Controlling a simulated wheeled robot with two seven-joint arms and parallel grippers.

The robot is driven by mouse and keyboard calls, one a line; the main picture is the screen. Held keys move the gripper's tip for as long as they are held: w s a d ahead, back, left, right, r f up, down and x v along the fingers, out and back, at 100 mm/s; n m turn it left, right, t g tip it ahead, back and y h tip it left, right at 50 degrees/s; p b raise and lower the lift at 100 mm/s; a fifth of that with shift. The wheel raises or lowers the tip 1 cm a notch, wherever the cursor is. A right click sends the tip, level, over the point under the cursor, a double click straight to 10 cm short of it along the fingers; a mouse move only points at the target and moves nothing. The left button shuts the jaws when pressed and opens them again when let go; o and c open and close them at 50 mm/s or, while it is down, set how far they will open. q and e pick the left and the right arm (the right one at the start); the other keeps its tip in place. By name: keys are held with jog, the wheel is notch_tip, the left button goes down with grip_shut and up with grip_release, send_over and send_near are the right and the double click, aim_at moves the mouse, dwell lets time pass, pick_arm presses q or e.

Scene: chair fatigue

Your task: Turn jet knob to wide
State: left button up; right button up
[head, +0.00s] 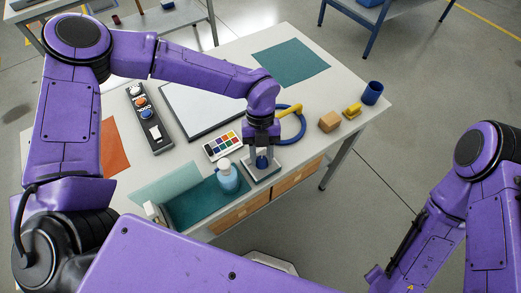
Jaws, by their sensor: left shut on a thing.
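A small blue knob (262,162) sits on a square grey base (262,171) near the front edge of the table. I take it to be the jet knob; no markings on it are readable. My left gripper (263,156) points straight down over the base, with its fingers shut on the blue knob from above. The fingers and wrist hide much of the knob, so its angle cannot be told. My right arm is at the right edge of the view, away from the table; its gripper is not in view.
A spray bottle (227,178) stands close left of the base, and a paint palette (222,145) lies behind it. A blue hose loop (304,127) with a yellow piece (289,108) lies right of my wrist. A control panel (149,118), wooden block (330,122) and blue cup (372,93) stand farther off.

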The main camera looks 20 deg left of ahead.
pick_arm(q)
jog(key=shift+d+m+y+p, duration=0.1)
jog(key=shift+m+y+p, duration=0.75)
jog(key=shift+m, duration=1.35)
jog(key=o, duration=1)
jog(key=shift+w, duration=0.1)
